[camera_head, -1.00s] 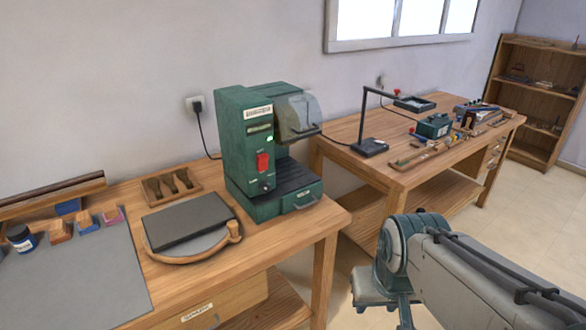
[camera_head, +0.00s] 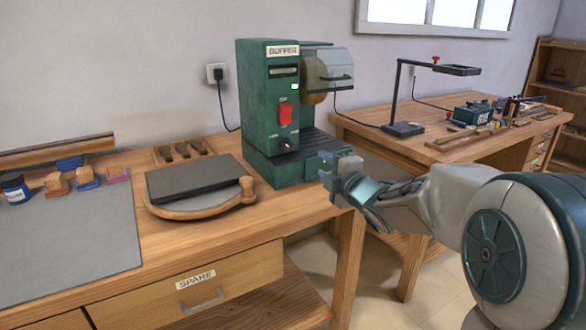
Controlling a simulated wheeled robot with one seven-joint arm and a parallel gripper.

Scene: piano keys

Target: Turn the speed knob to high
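The green buffer machine (camera_head: 262,120) stands on the wooden bench, with a "BUFFER" label, a small lit green light and a red switch (camera_head: 286,112) on its front. A small dark round knob (camera_head: 287,144) sits low on the front below the switch; its setting is too small to read. My gripper (camera_head: 326,172) is in front of the machine's base, to the right of and below the knob, apart from it. It hides part of the base's right front. Its fingers are seen small and at an angle, and whether they are apart is unclear.
A dark slab (camera_head: 195,178) on a curved wooden board lies left of the machine. A second bench (camera_head: 400,140) with a lamp stands at the right.

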